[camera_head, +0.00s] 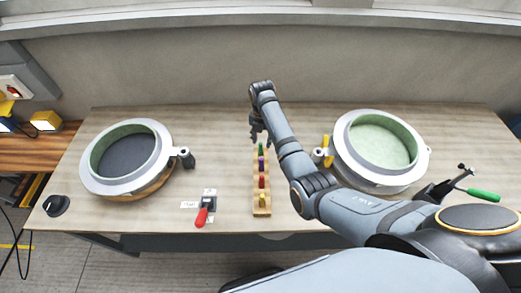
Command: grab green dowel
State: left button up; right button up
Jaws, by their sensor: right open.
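A wooden rack (256,190) stands near the middle of the table with a row of coloured dowels in it. The green dowel (260,147) is at the far end of the row. A purple dowel (261,163), a red dowel (262,182) and a yellow dowel (262,199) come nearer to me. My right gripper (257,139) is open and points down over the far end of the rack, close by the green dowel. It partly hides that end, and I cannot tell whether it touches the dowel. My left gripper is out of view.
A round mould (88,180) stands at left and another (421,165) at right, beside my right arm. A red-handled clamp (202,216) is left of the rack, a green-handled one (484,195) at far right. A black knob (56,205) sits at the left edge.

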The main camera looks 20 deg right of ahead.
aim_at(261, 148)
jog(key=f, duration=0.2)
jog(key=f+p, duration=0.1)
jog(key=f, duration=0.1)
jog(key=shift+s+a, duration=0.2)
jog(key=shift+a, duration=0.05)
jog(key=shift+w+f, duration=0.1)
jog(key=shift+f, duration=0.45)
grip_shut()
